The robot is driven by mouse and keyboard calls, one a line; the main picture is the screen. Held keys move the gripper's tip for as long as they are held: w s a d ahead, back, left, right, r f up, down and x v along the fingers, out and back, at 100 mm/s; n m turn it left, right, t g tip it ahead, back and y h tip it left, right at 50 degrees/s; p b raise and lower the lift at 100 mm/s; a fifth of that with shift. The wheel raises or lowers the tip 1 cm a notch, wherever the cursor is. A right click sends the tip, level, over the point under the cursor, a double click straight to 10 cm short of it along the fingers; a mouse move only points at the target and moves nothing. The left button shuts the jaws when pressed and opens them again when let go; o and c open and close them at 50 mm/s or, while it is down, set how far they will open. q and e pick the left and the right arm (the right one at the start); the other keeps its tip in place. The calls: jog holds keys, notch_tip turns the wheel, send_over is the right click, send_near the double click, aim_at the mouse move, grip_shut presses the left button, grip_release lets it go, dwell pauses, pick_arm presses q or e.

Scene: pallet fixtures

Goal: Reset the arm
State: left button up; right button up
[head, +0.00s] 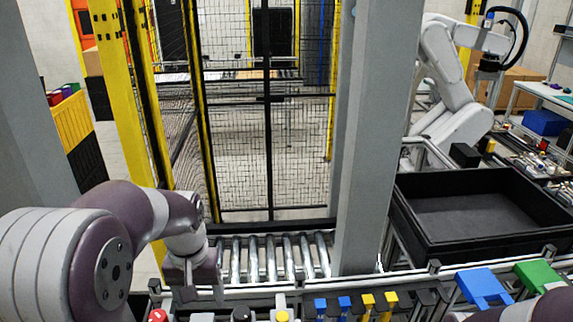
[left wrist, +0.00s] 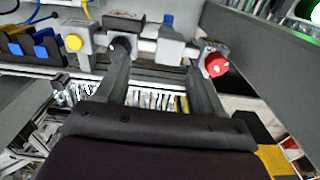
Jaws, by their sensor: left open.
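My left arm comes in from the left in the head view, and its gripper (head: 190,282) points down beside the left end of the roller conveyor (head: 272,258). In the left wrist view the two fingers of the left gripper (left wrist: 160,72) stand apart with nothing held between them. Beyond the fingers is a rail with a red knob (left wrist: 215,64), a black knob (left wrist: 120,46) and a yellow button (left wrist: 74,42). Of my right arm only a part shows at the lower right of the head view; its gripper is out of view.
A grey post (head: 372,140) stands right of the conveyor, with a mesh fence (head: 268,150) behind. A black bin (head: 490,245) is at right. Blue (head: 482,286) and green (head: 538,275) fixtures line the front rail. A white robot arm (head: 445,85) stands behind.

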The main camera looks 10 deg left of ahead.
pick_arm(q)
jog(key=s+d+f+m+t+b, duration=0.2)
jog(key=s+d+f+m+t, duration=0.1)
jog(key=s+d+f, duration=0.35)
notch_tip(320, 180, down, 21)
jog(key=s+g+b, duration=0.1)
jog(key=s+b, duration=0.1)
jog(key=b, duration=1.6)
jog(key=shift+s+a+g+b, duration=0.3)
jog(key=shift+s+b, duration=0.05)
jog(key=shift+b, duration=0.05)
jog(key=shift+w, duration=0.1)
